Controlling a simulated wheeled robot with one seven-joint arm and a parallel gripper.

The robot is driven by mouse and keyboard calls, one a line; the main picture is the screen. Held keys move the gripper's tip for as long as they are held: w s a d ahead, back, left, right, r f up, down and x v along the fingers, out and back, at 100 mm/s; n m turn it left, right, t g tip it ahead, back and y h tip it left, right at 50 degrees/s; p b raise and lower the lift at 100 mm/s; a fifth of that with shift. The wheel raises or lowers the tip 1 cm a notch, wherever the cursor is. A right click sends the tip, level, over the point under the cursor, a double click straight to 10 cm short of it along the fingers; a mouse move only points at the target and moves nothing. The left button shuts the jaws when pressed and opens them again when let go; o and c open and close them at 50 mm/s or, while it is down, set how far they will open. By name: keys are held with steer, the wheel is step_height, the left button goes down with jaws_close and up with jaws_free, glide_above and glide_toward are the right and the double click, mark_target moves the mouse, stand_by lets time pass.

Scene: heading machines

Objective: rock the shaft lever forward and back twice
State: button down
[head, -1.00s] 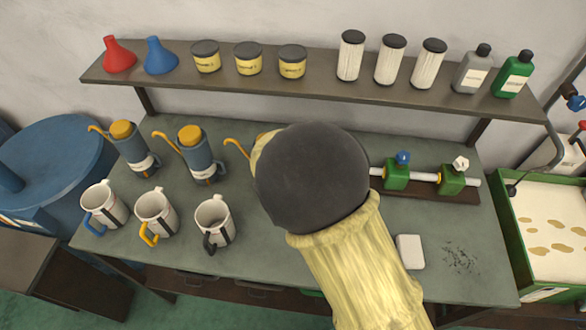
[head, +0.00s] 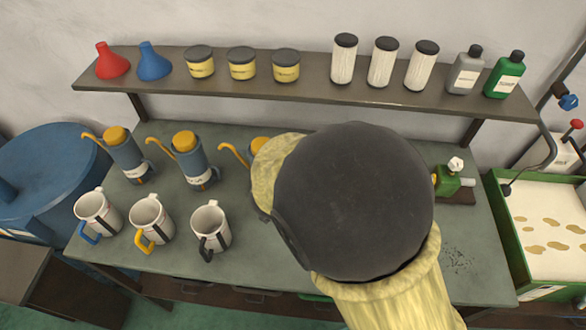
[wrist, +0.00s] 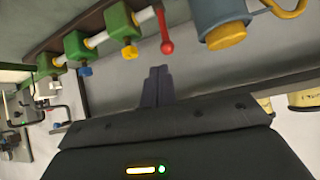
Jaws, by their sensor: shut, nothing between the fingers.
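The shaft lever (wrist: 167,32), a red rod with a round red knob, shows at the top of the wrist view, attached to a pale shaft (wrist: 145,14). The shaft runs through green bearing blocks (wrist: 124,31). My gripper (wrist: 158,70) is shut and empty, its dark fingertips apart from the lever's knob with a gap between. In the head view my arm hides the lever, my fingers and most of the shaft. Only the right bearing block (head: 447,182), with a white cap, and the shaft's right end (head: 467,182) show there.
An oil can (wrist: 222,15) stands close beside the lever in the wrist view. Other oil cans (head: 193,165) and mugs (head: 210,230) stand on the left of the bench (head: 275,265). A shelf (head: 300,95) with jars and bottles runs above the bench's back.

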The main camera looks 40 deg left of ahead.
steer(key=w+d+r+m+g+h, duration=0.1)
steer(key=w+d, duration=0.6)
steer(key=d, duration=0.4)
steer(key=w+d+r+m+g+h, duration=0.15)
steer(key=w+d, duration=0.45)
steer(key=d, duration=0.6)
steer(key=s+d+m+g+h, duration=0.1)
steer(key=s+d, duration=0.3)
steer(key=d, duration=0.8)
steer(key=s+d+m+g+h, duration=0.1)
steer(key=s+d+g, duration=0.2)
steer(key=d, duration=1)
steer(key=shift+s+r, duration=0.35)
steer(key=shift+s, duration=0.25)
steer(key=shift+w, duration=0.1)
